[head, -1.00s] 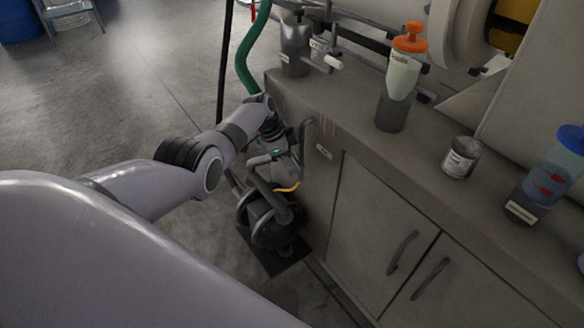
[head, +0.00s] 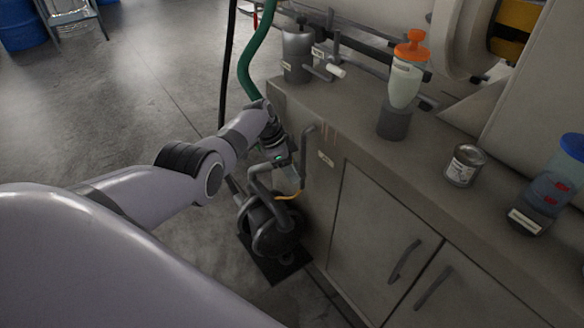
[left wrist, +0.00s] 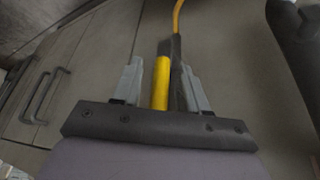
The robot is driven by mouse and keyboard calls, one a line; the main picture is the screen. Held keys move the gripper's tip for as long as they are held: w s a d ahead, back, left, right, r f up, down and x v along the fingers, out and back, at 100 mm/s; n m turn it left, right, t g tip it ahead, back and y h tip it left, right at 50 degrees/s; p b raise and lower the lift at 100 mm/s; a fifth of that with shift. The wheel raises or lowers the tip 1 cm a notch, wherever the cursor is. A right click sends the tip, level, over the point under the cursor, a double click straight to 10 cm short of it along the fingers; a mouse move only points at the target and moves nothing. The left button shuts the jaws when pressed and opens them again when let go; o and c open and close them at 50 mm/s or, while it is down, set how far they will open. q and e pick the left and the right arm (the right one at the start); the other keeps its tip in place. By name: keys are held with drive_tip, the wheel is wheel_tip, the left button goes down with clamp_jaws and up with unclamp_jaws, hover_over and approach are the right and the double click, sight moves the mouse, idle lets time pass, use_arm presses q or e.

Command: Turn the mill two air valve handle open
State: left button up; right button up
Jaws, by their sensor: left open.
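My left gripper (head: 287,172) is low beside the end of the grey cabinet, above a dark pump-like unit; its fingers are hard to make out there. In the left wrist view it is open (left wrist: 160,66), with a finger on each side of a yellow bar (left wrist: 160,82). A dark bar (left wrist: 175,72) runs beside the yellow one. I cannot tell whether the yellow bar is the valve handle or whether a finger touches it. A pale lever (head: 336,71) sits on pipework at the bench's far end; its label is unreadable. My right gripper is not in view.
The dark pump-like unit (head: 268,228) stands on a floor plate. A green hose (head: 249,62) rises behind my arm. An orange-topped bottle (head: 406,75), a can (head: 465,164) and a blue-lidded container (head: 552,190) stand on the bench (head: 430,162).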

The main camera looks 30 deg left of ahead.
use_arm(q)
drive_tip(key=p+v, duration=0.3)
drive_tip(key=v, duration=0.4)
drive_tip(key=shift+p, duration=0.4)
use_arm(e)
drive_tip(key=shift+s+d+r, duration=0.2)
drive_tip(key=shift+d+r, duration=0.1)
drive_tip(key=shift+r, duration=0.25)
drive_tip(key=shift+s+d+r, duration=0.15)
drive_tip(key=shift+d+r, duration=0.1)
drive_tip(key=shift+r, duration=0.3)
use_arm(q)
drive_tip(key=shift+f, duration=0.1)
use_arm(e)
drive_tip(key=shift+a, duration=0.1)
